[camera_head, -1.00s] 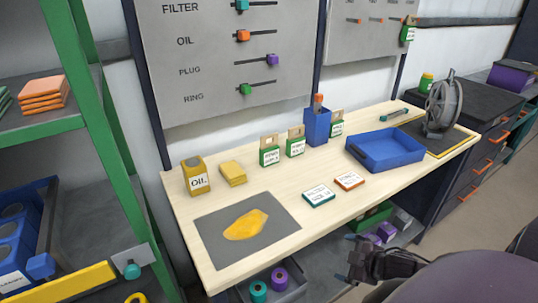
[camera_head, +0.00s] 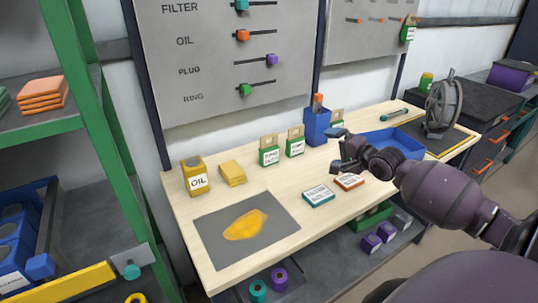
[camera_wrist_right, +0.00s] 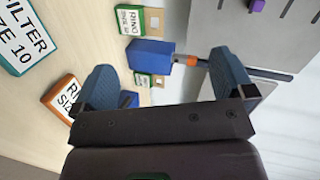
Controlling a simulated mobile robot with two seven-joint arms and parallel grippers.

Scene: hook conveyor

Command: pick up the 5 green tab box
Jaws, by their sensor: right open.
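Several small green boxes with tan tabs stand upright at the back of the bench. In the head view two show clearly, a left one (camera_head: 269,151) and a middle one (camera_head: 295,142); a third (camera_head: 337,116) is mostly hidden behind my right gripper. I cannot read their size numbers for certain, so I cannot tell which is the 5. My right gripper (camera_head: 336,150) is open and empty above the bench, in front of the blue bin. In the right wrist view, a green box (camera_wrist_right: 142,79) and another (camera_wrist_right: 130,20) lie beyond the spread fingers. My left gripper is not in view.
A blue upright bin (camera_head: 317,125) with an orange-topped item stands beside the boxes. A blue tray (camera_head: 405,140) is partly behind my right arm. Flat teal (camera_head: 318,196) and orange (camera_head: 349,182) label boxes lie in front.

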